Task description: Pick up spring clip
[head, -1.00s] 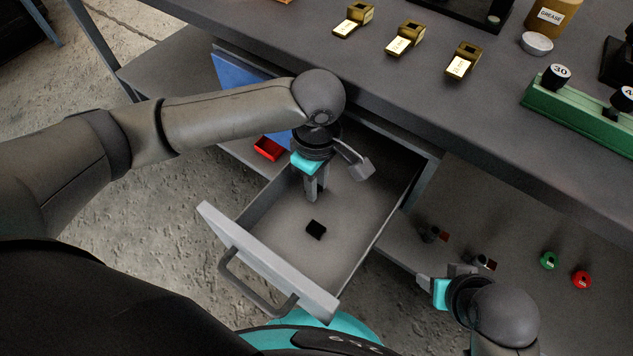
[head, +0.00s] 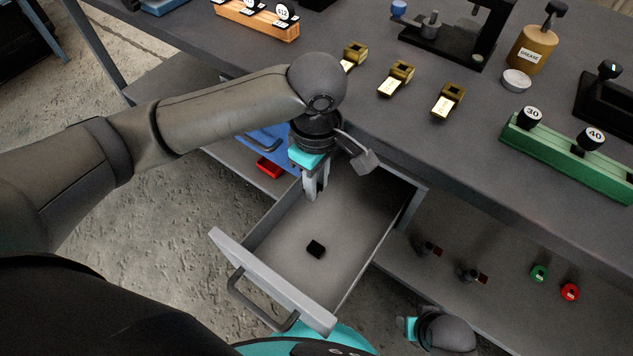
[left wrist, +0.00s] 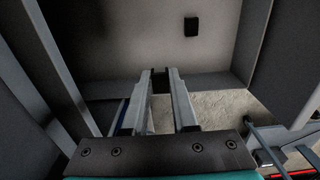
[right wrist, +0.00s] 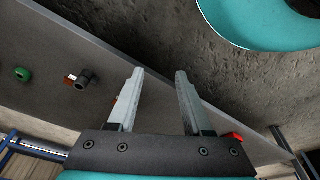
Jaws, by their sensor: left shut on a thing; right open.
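My left gripper (head: 315,186) points down above the open drawer (head: 272,280), near its left wall. In the left wrist view its fingers are shut on a small dark piece (left wrist: 160,82), apparently a spring clip; its shape is mostly hidden between the fingertips. A second small black piece, likely another spring clip (head: 316,249), lies on the drawer floor, apart from the gripper; it also shows in the left wrist view (left wrist: 191,26). My right gripper (right wrist: 159,72) is open and empty in the right wrist view. In the head view it is low, right of the drawer.
The bench top (head: 440,170) overhangs the drawer's back. Brass-coloured labelled pieces (head: 397,78) and a green block with numbered knobs (head: 570,155) stand on it. A lower shelf (head: 500,300) right of the drawer holds a green ring (head: 540,273) and a red ring (head: 569,292).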

